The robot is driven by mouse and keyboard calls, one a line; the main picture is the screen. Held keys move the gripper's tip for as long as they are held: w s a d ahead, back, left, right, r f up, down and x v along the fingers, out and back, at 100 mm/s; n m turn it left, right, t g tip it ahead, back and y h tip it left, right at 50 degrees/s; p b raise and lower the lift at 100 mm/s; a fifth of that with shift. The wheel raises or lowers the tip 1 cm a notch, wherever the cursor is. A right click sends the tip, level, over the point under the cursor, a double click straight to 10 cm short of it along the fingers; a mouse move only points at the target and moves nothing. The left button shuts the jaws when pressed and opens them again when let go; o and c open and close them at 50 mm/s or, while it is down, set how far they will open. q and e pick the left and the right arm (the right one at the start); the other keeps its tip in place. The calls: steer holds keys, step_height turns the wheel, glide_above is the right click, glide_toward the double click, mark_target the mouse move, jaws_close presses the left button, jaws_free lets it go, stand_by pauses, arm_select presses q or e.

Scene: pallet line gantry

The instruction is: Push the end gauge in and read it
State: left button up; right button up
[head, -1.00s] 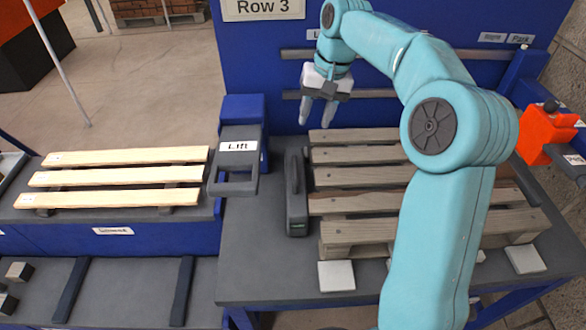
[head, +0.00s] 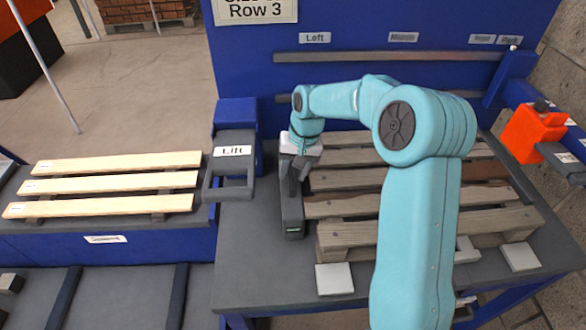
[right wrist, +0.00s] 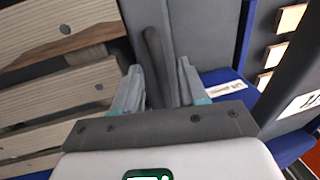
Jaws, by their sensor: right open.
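The end gauge (head: 292,218) is a dark grey upright-handled block on the table, at the left end of the wooden pallet (head: 345,232). A small green patch shows at its near end. My right gripper (head: 294,190) points down right over the gauge and hides its upper part in the head view. In the right wrist view the gauge's dark handle (right wrist: 154,50) shows between the two parted fingers (right wrist: 160,72). I cannot tell whether they touch it. No reading can be made out. My left gripper is not in view.
The grey lift frame (head: 233,182), labelled "Lift", stands close left of the gauge. Pale boards (head: 110,182) lie on the left bench. A blue panel with a rail (head: 390,57) rises behind the pallet. An orange device (head: 532,132) sits at the right.

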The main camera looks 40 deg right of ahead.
steer(key=shift+w+f, duration=0.2)
steer(key=shift+w, duration=0.05)
steer(key=shift+s+d+r, duration=0.1)
steer(key=shift+s, duration=0.1)
steer(key=c, duration=0.7)
steer(key=shift+w+a, duration=0.3)
steer(key=shift+a, duration=0.05)
jaws_close()
steer(key=o, duration=0.7)
jaws_free()
step_height(320, 180, up, 16)
steer(key=s+d, duration=0.2)
steer(key=shift+d, duration=0.25)
